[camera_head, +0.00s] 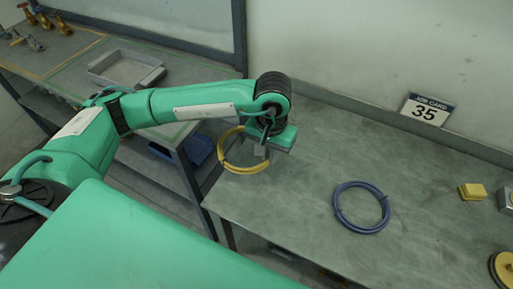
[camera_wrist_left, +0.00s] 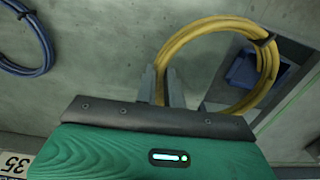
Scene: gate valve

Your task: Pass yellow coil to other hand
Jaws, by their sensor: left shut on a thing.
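The yellow coil (camera_head: 236,153) is a ring of cable held by my left gripper (camera_head: 262,150) above the left end of the grey workbench. In the left wrist view the yellow coil (camera_wrist_left: 190,38) passes between the two grey fingers of the left gripper (camera_wrist_left: 162,85), which are shut on its side. Most of the ring hangs out beyond the fingers, with a dark tie on it. My right gripper is in neither view.
A blue coil (camera_head: 361,207) lies flat on the workbench (camera_head: 300,190). A yellow block (camera_head: 472,191) and a job card (camera_head: 427,109) are at the right. A grey tray (camera_head: 125,70) sits on another bench at the left. The bench around the blue coil is clear.

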